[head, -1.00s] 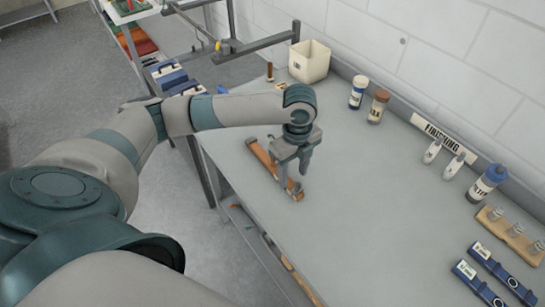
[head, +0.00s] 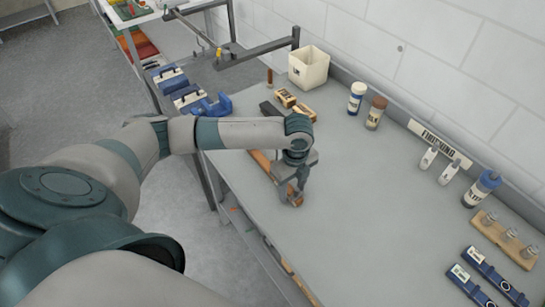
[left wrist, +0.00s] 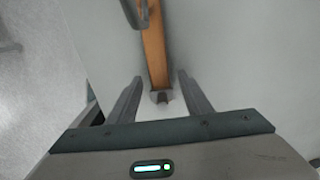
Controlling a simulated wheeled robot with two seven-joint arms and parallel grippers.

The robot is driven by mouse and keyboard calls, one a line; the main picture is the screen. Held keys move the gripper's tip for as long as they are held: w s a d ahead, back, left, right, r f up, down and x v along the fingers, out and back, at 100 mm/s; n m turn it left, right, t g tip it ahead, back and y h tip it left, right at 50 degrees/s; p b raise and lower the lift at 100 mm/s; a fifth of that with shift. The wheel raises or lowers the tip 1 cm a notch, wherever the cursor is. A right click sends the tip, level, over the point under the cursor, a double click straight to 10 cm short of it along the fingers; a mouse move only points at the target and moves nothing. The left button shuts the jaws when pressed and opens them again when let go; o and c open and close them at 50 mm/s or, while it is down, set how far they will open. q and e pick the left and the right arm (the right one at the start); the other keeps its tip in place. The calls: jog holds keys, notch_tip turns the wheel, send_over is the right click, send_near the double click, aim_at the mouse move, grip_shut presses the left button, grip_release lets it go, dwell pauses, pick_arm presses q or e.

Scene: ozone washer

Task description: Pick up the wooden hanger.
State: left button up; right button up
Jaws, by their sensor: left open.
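The wooden hanger (head: 260,160) is an orange-brown wooden bar lying on the grey bench near its left edge, partly hidden by my left arm and gripper. My left gripper (head: 290,195) is over its near end, pointing down, with the jaws open. In the left wrist view the hanger (left wrist: 155,50) runs up the picture, and a small grey metal piece shows at its lower end. The fingers of my left gripper (left wrist: 160,78) stand apart on either side of the hanger's line. I cannot tell whether they touch it. My right gripper is not in view.
Bottles (head: 375,113) line the wall. Blue tools (head: 472,285) lie at the right. The bench middle is clear.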

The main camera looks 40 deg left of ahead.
pick_arm(q)
grip_shut()
jog(key=shift+r, duration=0.15)
jog(key=shift+w+r+b, duration=0.1)
jog(key=shift+r+b, duration=0.4)
notch_tip(320, 180, up, 2)
jog(key=shift+r+b, duration=0.15)
jog(key=shift+b, duration=0.5)
jog(key=s+d+r+b, duration=0.3)
jog(key=d+r, duration=0.4)
jog(key=d, duration=0.4)
jog(key=shift+s+r+b, duration=0.25)
jog(key=shift+s+b, duration=0.05)
jog(key=shift+b, duration=0.05)
